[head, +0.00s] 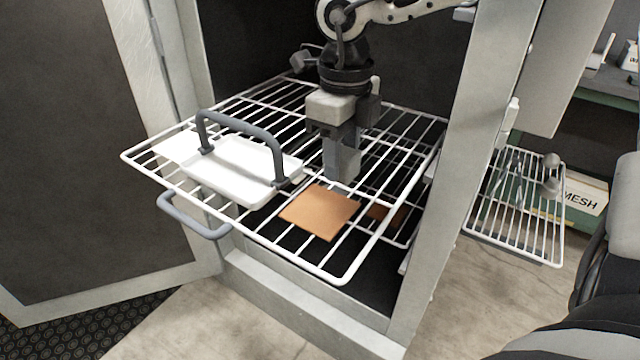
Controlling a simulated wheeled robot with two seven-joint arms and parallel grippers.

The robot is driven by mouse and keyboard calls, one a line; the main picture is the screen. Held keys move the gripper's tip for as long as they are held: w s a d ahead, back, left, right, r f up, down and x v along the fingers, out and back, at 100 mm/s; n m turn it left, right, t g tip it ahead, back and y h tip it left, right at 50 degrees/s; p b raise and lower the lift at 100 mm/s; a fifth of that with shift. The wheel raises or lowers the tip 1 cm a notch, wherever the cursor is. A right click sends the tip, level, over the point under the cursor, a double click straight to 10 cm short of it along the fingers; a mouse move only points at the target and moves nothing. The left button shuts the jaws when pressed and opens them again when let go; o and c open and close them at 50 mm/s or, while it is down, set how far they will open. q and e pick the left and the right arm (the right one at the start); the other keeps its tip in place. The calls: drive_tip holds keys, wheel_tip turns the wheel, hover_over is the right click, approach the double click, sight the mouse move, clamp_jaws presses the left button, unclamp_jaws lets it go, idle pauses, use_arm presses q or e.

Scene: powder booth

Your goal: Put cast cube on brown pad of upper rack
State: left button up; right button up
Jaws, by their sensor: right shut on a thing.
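My right gripper (342,142) points down over the upper rack (350,272), inside the open booth. It is shut on the grey cast cube (343,164), which shows below the fingers. The brown pad (320,211) lies flat on the front part of the upper rack and looks bare. The cube appears behind the pad in the picture, close to its far edge. I cannot tell how high the cube is above the wires. My left gripper is not in view.
A white tray (228,170) with a grey arched handle stands on the rack left of the pad. A second brown patch (386,213) shows below through the wires. The booth's frame post (462,150) stands at right. Beyond it is a small wire rack (520,210) bearing a grey object.

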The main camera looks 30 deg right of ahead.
sight(321, 209)
drive_tip(key=shift+w+a+f, duration=0.3)
drive_tip(key=shift+a+f, duration=0.15)
drive_tip(key=shift+f, duration=0.15)
drive_tip(key=shift+w+a+f, duration=0.25)
drive_tip(key=shift+a+f, duration=0.15)
drive_tip(key=shift+f, duration=0.2)
drive_tip(key=shift+w+a+f, duration=0.2)
drive_tip(key=shift+a+f, duration=0.2)
drive_tip(key=shift+f, duration=0.1)
wheel_tip(321, 209, down, 2)
drive_tip(key=shift+f+p, duration=0.15)
drive_tip(key=shift+p, duration=0.55)
drive_tip(key=shift+f, duration=0.65)
drive_tip(key=o, duration=1.1)
drive_tip(key=shift+r, duration=0.25)
drive_tip(key=shift+w+r, duration=0.1)
drive_tip(key=shift+r, duration=0.2)
use_arm(q)
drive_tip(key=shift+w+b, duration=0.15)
drive_tip(key=shift+b, duration=0.6)
use_arm(e)
wheel_tip(321, 209, up, 11)
drive_tip(key=shift+r, duration=0.2)
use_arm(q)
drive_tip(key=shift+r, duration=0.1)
use_arm(e)
drive_tip(key=shift+f, duration=0.1)
